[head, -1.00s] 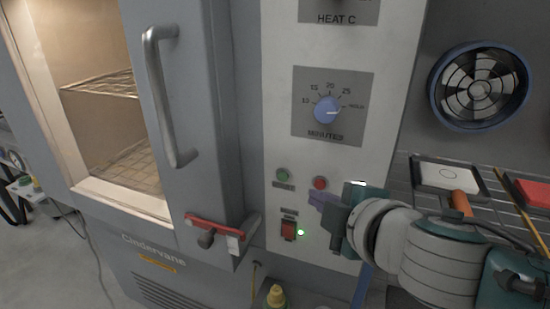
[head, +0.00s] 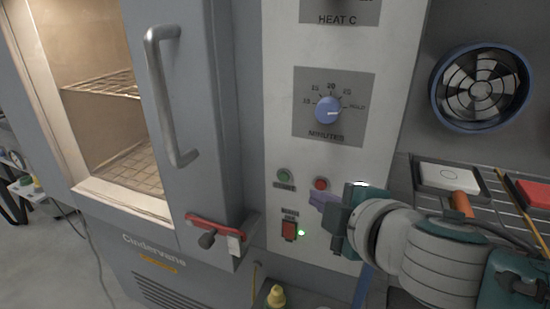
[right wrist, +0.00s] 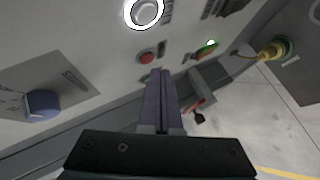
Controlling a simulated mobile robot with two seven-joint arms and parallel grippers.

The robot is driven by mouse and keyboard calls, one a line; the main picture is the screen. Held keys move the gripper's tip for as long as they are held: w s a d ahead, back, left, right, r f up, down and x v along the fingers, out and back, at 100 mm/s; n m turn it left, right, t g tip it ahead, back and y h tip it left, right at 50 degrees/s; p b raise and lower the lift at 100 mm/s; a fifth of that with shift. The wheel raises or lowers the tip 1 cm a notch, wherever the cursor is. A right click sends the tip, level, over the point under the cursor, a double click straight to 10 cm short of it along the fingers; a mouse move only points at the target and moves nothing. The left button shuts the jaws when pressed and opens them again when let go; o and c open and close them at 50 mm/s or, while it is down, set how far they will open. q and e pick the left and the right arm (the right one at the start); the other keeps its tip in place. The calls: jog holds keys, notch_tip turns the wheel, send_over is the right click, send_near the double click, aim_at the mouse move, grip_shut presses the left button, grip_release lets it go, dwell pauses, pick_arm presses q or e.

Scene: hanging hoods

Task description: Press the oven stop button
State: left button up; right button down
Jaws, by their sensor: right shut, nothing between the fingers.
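The oven's pale control panel stands upright right of the door. A round red button (head: 320,184), apparently the stop button, is right of a green button (head: 283,175); their labels are too small to read. The red button also shows in the right wrist view (right wrist: 147,57). My right gripper (head: 316,199) is shut and empty, its purple fingers pointing at the panel just below the red button. In the right wrist view the fingertips (right wrist: 160,72) are close to the red button. I cannot tell whether they touch the panel. My left gripper is not in view.
Below is a red rocker switch (head: 289,230) with a lit green lamp (head: 301,233). The minutes knob (head: 328,110) is above. The oven door has a handle (head: 168,95) and a red latch (head: 214,228). A round fan (head: 480,87) is at right.

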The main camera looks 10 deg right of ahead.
jog(key=shift+w+d, duration=0.1)
jog(key=shift+w+d, duration=0.15)
jog(key=shift+w, duration=0.1)
jog(key=shift+w+d, duration=0.2)
jog(key=shift+w, duration=0.1)
dwell(0.8)
jog(key=shift+s+a, duration=0.4)
jog(key=shift+s, duration=0.25)
jog(key=shift+s+a+p, duration=0.3)
jog(key=shift+s+a, duration=0.4)
jog(key=shift+s, duration=0.35)
jog(key=shift+s+a+p, duration=0.3)
jog(key=shift+s+a, duration=0.4)
jog(key=shift+s, duration=0.35)
